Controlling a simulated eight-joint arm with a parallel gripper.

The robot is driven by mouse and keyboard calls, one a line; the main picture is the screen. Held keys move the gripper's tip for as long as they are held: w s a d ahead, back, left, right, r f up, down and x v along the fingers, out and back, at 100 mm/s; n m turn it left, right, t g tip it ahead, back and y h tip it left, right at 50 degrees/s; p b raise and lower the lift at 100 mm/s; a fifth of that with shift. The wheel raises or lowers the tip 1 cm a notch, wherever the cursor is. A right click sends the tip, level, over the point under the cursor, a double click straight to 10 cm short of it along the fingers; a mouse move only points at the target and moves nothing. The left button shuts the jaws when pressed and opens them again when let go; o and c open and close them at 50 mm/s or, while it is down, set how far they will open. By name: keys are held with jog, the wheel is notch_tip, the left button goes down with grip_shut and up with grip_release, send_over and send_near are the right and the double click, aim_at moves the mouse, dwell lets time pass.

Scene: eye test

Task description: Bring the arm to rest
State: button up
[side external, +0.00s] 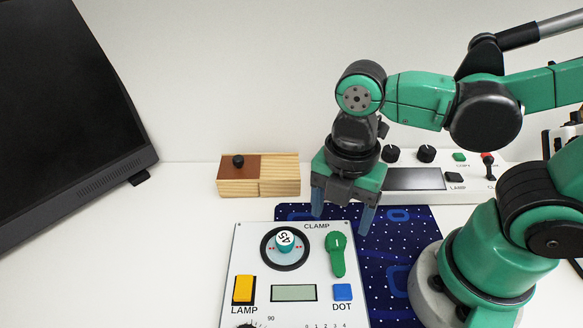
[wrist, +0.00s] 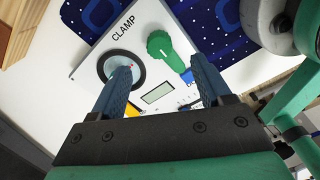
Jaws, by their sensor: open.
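My gripper (side external: 342,217) is open and empty, pointing down above the back edge of a white control panel (side external: 258,268). Its two blue fingers are apart, with nothing between them.
A wooden box (side external: 280,176) with a black knob stands behind. A second white panel (side external: 415,181) is behind my arm. A dark patterned mat (side external: 388,268) lies right of the front panel. A black monitor (side external: 65,110) stands left. The table between monitor and panel is clear.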

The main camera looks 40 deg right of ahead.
jog(key=w+d+r+m+t, duration=0.2)
jog(key=w+d+m+t, duration=0.1)
jog(key=m, duration=0.7)
jog(key=w+d+r+m+t, duration=0.2)
jog(key=w+d+m+t, duration=0.2)
jog(key=m, duration=0.7)
jog(key=shift+w+d+r, duration=0.25)
jog(key=shift+w+d, duration=0.05)
jog(key=shift+w, duration=0.4)
jog(key=shift+c, duration=0.2)
